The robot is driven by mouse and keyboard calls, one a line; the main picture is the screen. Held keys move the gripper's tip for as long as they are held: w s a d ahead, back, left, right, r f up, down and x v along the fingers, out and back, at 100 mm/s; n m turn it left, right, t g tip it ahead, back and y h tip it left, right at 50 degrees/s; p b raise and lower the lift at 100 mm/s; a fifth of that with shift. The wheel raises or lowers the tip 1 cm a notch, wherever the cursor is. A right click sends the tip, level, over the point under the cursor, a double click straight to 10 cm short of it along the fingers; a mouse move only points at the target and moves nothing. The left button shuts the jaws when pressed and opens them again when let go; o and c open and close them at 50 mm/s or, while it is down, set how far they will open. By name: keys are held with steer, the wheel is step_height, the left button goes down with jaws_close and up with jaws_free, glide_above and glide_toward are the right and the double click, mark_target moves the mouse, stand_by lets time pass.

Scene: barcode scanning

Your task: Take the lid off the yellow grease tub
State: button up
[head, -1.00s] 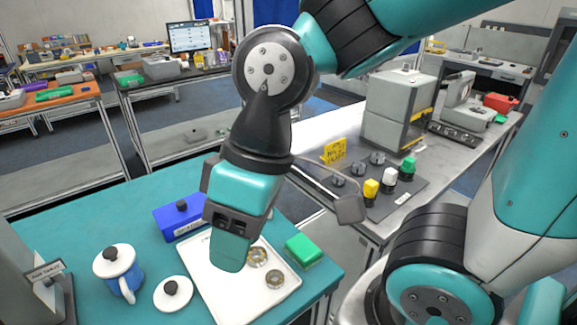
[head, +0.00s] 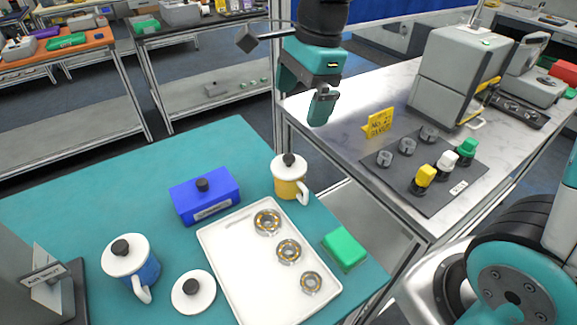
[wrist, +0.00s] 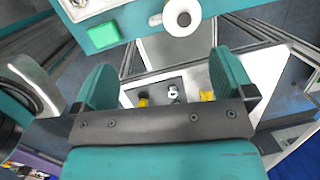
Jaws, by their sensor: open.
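The yellow grease tub (head: 291,187) stands upright on the teal table, just beyond the tray's upper right corner. Its white lid (head: 281,168) with a black knob (head: 289,159) sits on top, and its pale handle is at the right. In the wrist view, what looks like this white lid (wrist: 170,25) is at the top edge, beyond the fingertips. My gripper (head: 304,97) is open and empty, up and to the right of the tub in the head view, apart from it. Both teal fingers show in the wrist view (wrist: 164,75), with nothing between them.
A white tray (head: 222,262) holds three bearings. A blue box (head: 204,197), a blue tub (head: 147,275) with its lid on, a loose white lid (head: 205,296) and a green block (head: 345,249) stand around it. A steel bench with a knob panel (head: 400,181) lies to the right.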

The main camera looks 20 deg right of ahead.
steer(key=w+d+f+m, duration=0.2)
steer(key=w+m, duration=0.3)
steer(key=m, duration=0.3)
steer(key=p, duration=0.2)
glide_above(289, 157)
steer(key=shift+h, duration=0.3)
steer(key=f, duration=1.1)
steer(key=shift+w+d+f, duration=0.1)
steer(key=shift+d+f, duration=0.05)
steer(key=shift+d, duration=0.1)
steer(key=shift+a+f+p, duration=0.15)
steer(key=shift+f+p, duration=0.3)
steer(key=shift+f, duration=0.95)
steer(key=shift+a+f+p, duration=0.1)
steer(key=shift+f+p, duration=0.3)
steer(key=shift+f, duration=1)
steer(key=shift+c, duration=0.2)
steer(key=c, duration=0.6)
